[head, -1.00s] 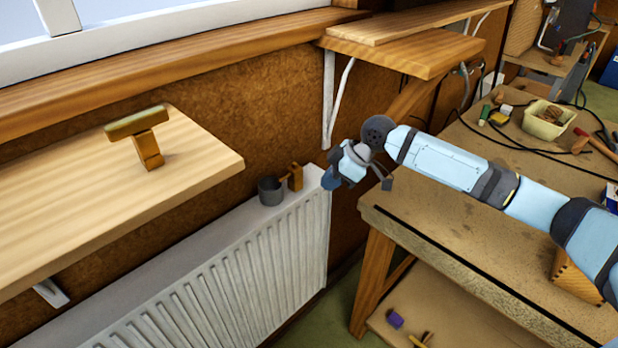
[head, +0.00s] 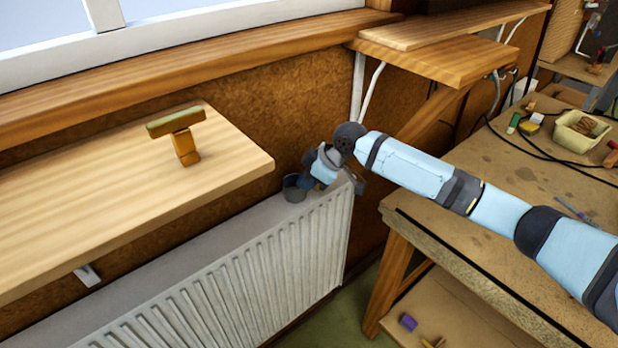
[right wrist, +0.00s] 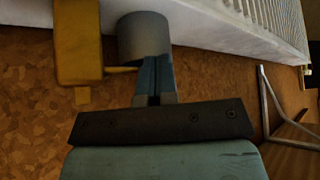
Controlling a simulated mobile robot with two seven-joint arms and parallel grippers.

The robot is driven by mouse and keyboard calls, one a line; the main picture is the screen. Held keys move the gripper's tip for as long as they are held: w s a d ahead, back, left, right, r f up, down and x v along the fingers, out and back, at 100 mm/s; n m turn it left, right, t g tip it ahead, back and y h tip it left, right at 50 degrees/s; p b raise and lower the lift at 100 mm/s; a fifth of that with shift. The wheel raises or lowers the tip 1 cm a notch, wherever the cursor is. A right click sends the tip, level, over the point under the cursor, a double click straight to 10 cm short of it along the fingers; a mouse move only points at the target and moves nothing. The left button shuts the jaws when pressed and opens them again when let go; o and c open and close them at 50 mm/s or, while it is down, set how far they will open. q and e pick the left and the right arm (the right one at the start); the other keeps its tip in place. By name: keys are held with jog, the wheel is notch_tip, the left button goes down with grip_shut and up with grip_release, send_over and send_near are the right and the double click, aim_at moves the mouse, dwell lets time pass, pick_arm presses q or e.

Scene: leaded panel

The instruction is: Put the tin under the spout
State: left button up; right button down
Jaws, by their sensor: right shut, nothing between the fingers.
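The tin, a small grey cylinder (head: 293,190), stands on top of the white radiator at its far end, partly covered by my right gripper (head: 305,184). In the right wrist view, the tin (right wrist: 143,36) is just beyond the tips of my right gripper (right wrist: 154,62). Its blue fingers are shut together with nothing between them. They overlap the tin's near edge; I cannot tell whether they touch it. An ochre block (right wrist: 78,40) sits left of the tin, with a thin rod, perhaps the spout, reaching toward the fingers. My left gripper is not in view.
The white radiator (head: 240,275) runs below a wooden shelf (head: 80,210) holding a T-shaped wooden piece (head: 182,142). A cluttered workbench (head: 500,240) stands to the right. A bracketed shelf (head: 440,60) is above and behind my right arm.

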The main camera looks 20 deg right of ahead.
jog(key=shift+f, duration=0.25)
jog(key=shift+s+d+p, duration=0.2)
jog(key=shift+s+d, duration=0.1)
jog(key=shift+d, duration=0.35)
jog(key=shift+s+d+p, duration=0.2)
jog(key=shift+s+d, duration=0.1)
jog(key=shift+d, duration=0.3)
